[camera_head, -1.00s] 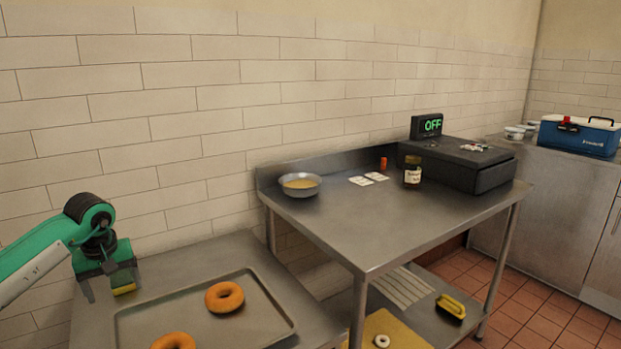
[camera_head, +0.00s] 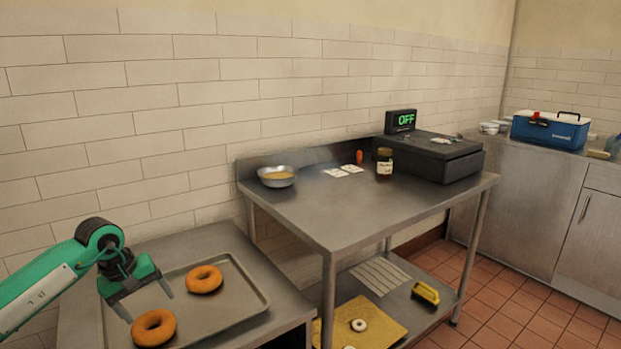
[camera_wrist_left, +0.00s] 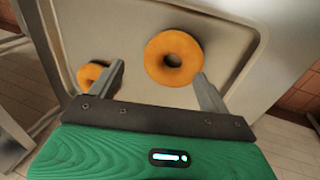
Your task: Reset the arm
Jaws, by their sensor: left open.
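My left gripper (camera_head: 148,307) is open, above the left part of a metal tray (camera_head: 252,300) on the low steel table. Nothing shows between its fingers. Two orange-brown bagels lie on the tray: the farther bagel (camera_head: 204,279) is right of the gripper, and the nearer bagel (camera_head: 153,327) is just below its fingertips in the picture. In the left wrist view, the spread fingers (camera_wrist_left: 160,88) show with one large bagel (camera_wrist_left: 173,58) ahead and another bagel (camera_wrist_left: 90,73) partly behind the left finger. My right gripper is not in view.
A taller steel table (camera_head: 340,215) stands to the right with a metal bowl (camera_head: 277,176), a jar (camera_head: 384,164), and a dark box (camera_head: 430,158) with an "OFF" display (camera_head: 401,121). Its lower shelf holds a yellow board (camera_head: 375,318) and a yellow item (camera_head: 426,292). A tiled wall (camera_head: 150,120) is behind.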

